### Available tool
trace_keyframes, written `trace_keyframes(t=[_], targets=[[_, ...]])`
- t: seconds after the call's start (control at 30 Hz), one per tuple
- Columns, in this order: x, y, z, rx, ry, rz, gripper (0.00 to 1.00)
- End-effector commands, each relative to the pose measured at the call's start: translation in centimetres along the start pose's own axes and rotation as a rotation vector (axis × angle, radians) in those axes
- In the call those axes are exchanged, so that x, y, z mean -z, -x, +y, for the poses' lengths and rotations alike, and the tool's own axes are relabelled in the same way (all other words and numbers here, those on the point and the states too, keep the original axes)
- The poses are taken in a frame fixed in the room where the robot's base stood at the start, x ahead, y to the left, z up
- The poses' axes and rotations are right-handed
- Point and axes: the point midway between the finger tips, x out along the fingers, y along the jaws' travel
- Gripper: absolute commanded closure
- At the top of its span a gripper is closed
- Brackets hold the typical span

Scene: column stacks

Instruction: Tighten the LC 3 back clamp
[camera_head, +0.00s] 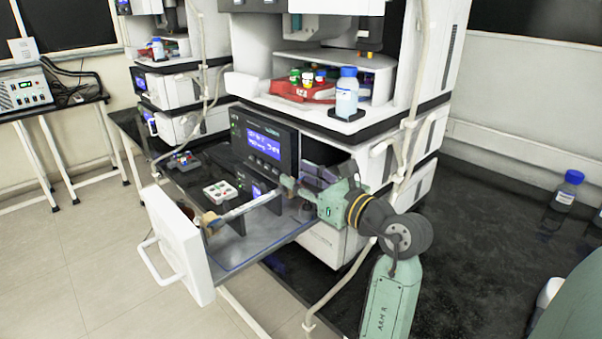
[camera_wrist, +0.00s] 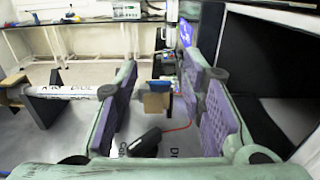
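The pulled-out drawer (camera_head: 236,249) holds a white column (camera_head: 249,207) lying lengthwise. A tan clamp (camera_head: 212,220) is at its front end. The back end of the column is hidden by my gripper (camera_head: 303,182) in the head view. In the wrist view, my gripper (camera_wrist: 163,100) is open, with a purple pad on each side. A tan block (camera_wrist: 156,103), which looks like the back clamp, shows in the gap between the fingers, apart from both pads as far as I can tell. The column (camera_wrist: 72,91) runs left of the left finger, which hides its near end.
The drawer's white front panel (camera_head: 178,240) stands out over the floor. The instrument housing with a lit display (camera_head: 263,143) rises behind the drawer. A dark piece (camera_wrist: 146,142) and a thin red line (camera_wrist: 180,128) lie near the fingers. A blue-capped bottle (camera_head: 347,92) stands above.

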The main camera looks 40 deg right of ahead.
Motion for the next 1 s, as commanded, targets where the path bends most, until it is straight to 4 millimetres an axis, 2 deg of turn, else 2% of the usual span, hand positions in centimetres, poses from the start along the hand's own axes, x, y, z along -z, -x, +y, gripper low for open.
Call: trace_keyframes(t=[0.27, 0.8, 1.0], targets=[[0.04, -0.12, -0.01, 0.000, 0.000, 0.000, 0.64], [0.01, -0.09, 0.00, 0.000, -0.001, -0.001, 1.00], [0.01, -0.09, 0.01, 0.000, -0.001, -0.001, 1.00]])
